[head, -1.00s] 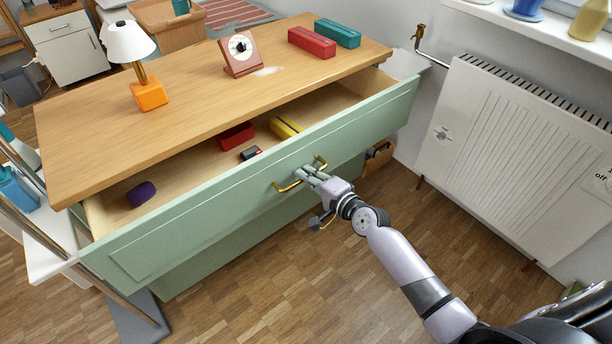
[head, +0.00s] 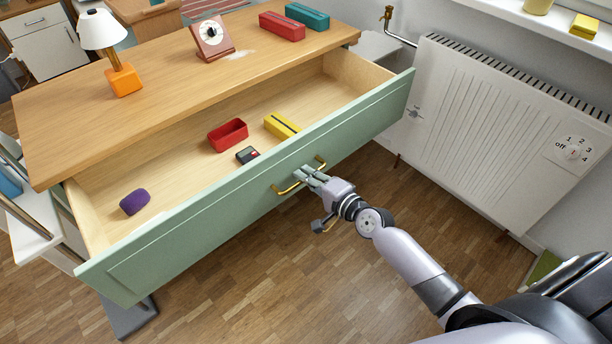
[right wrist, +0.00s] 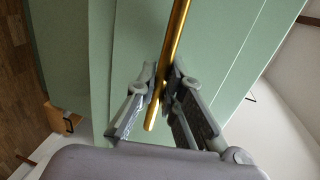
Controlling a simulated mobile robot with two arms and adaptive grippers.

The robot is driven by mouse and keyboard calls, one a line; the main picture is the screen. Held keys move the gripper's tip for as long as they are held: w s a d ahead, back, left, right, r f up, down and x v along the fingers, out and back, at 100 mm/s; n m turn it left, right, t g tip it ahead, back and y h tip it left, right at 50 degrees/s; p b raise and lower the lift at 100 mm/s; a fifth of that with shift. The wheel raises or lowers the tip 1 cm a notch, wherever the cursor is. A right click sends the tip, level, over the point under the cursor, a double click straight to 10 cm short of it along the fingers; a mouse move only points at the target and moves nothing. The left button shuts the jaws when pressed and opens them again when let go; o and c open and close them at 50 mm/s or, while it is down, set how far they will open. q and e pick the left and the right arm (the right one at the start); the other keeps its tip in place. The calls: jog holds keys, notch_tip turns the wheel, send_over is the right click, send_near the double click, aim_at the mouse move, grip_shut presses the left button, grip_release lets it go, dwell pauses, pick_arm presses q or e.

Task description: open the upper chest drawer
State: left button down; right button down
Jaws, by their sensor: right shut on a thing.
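The upper chest drawer (head: 180,240) has a green front and stands well out from the chest under its wooden top (head: 160,90). Its inside shows a purple rounded thing (head: 135,201), a red open box (head: 228,134), a small dark thing (head: 247,155) and a yellow box (head: 282,126). My right gripper (head: 308,176) is at the brass handle (head: 288,189) on the drawer front. In the right wrist view its fingers (right wrist: 160,88) are shut on the brass bar (right wrist: 176,42). My left gripper is not in view.
On the chest top stand an orange lamp (head: 124,80), a red clock (head: 212,38), a red box (head: 282,26) and a teal box (head: 307,15). A white radiator (head: 490,130) stands close to the drawer's right end. The wooden floor in front is clear.

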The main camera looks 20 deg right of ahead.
jog(key=shift+f, duration=0.1)
jog(key=c, duration=1.7)
grip_release()
jog(key=v, duration=1.2)
